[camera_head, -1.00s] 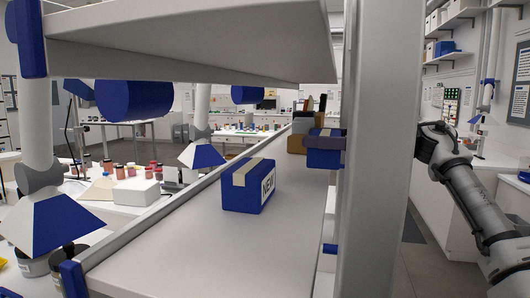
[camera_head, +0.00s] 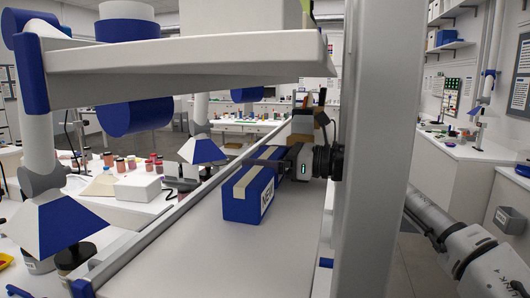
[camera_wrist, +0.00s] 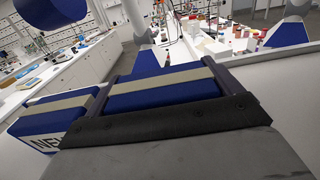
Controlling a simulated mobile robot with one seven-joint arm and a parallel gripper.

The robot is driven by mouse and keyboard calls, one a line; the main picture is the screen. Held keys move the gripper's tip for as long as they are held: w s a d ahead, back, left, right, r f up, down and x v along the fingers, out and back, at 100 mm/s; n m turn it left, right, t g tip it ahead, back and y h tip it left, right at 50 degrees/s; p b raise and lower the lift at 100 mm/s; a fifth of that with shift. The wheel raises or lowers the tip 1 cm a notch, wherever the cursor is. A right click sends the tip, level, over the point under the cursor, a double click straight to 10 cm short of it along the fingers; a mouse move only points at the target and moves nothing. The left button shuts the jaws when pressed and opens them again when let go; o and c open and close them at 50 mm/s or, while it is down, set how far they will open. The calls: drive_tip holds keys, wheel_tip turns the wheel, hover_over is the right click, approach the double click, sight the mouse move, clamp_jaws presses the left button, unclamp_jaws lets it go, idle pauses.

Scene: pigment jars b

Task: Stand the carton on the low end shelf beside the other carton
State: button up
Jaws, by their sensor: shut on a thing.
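A blue carton with tan tape and a NEW label (camera_head: 240,208) stands upright on the white shelf (camera_head: 190,248); it also shows at the left in the wrist view (camera_wrist: 50,118). My gripper (camera_head: 272,158) reaches in over the shelf from the right, just behind that carton. It is shut on a second blue carton with tan tape (camera_wrist: 160,73), seen between the fingers in the wrist view. The two cartons are side by side and very close; I cannot tell if they touch. In the head view the held carton is mostly hidden, so whether its base rests on the shelf is unclear.
An upper shelf board (camera_head: 200,62) hangs above, and a grey post (camera_head: 378,150) stands at the right. A raised rail (camera_head: 150,235) edges the shelf on the left. Brown and dark items (camera_head: 305,122) stand farther along. The near shelf surface is clear.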

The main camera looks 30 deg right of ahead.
drive_tip(key=shift+f, duration=0.25)
drive_tip(key=o, duration=0.8)
drive_tip(key=shift+r, duration=0.1)
drive_tip(key=shift+o, duration=0.2)
drive_tip(key=shift+r, duration=0.2)
drive_tip(key=b+v, duration=0.3)
drive_tip(key=v, duration=0.9)
drive_tip(key=shift+b, duration=0.3)
